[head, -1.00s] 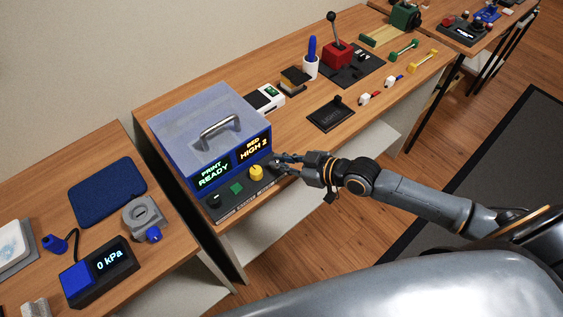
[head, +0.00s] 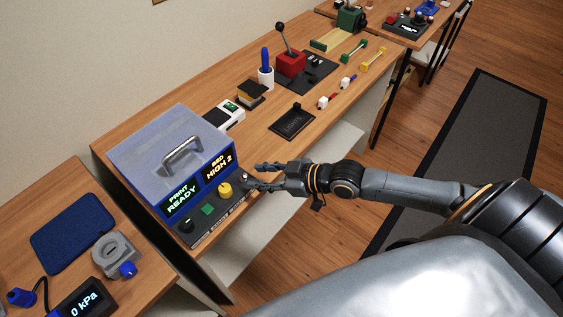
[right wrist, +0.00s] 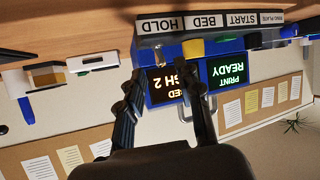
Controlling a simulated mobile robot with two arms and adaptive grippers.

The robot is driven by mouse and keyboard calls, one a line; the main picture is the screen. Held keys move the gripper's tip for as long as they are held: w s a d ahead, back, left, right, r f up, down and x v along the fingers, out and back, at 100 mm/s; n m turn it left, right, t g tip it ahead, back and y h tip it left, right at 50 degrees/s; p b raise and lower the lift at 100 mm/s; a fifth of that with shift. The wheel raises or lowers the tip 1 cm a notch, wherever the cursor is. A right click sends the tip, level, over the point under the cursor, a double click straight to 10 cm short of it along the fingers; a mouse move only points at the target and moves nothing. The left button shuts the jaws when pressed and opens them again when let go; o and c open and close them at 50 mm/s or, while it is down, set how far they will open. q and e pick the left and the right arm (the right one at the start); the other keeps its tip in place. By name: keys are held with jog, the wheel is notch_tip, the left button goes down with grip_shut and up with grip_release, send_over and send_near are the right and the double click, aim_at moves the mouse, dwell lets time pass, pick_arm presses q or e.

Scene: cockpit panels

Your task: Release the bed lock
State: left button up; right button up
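A blue machine (head: 150,180) with a grey lid stands on the table, its displays reading PRINT READY and BED HIGH 2. Its dark front panel (head: 190,243) carries a black knob (head: 187,226), a green button (head: 208,209) and a yellow knob (head: 225,189). My right gripper (head: 257,176) is open at the panel's right end, just right of the yellow knob. In the right wrist view, upside down, the open fingers (right wrist: 163,75) point at the panel near the BED and HOLD labels (right wrist: 187,23). My left gripper is out of view.
Right of the machine are a white device (head: 224,114), a black tray (head: 292,122) and a red lever box (head: 291,65). A pressure gauge reading 0 kPa (head: 82,302) is on the left table. Open floor lies right of the tables.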

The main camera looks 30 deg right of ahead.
jog(key=v, duration=0.8)
dwell(0.4)
jog(key=w+d+f+m+h, duration=0.2)
jog(key=d+f+m+h, duration=0.15)
jog(key=d+f, duration=0.75)
jog(key=s+d+f+m+g+h, duration=0.1)
jog(key=s+d+f+h, duration=0.3)
jog(key=f, duration=0.7)
jog(key=s+d+f+m+g+h, duration=0.1)
jog(key=s+f+m, duration=0.1)
jog(key=s+f, duration=0.65)
jog(key=s+a+f+g, duration=0.3)
jog(key=s+a+f, duration=0.5)
jog(key=s, duration=0.3)
jog(key=s+a+f+g, duration=0.4)
jog(key=s+a+f, duration=0.3)
jog(key=s+f, duration=0.4)
jog(key=shift+a+f, duration=0.3)
jog(key=shift+a, duration=0.1)
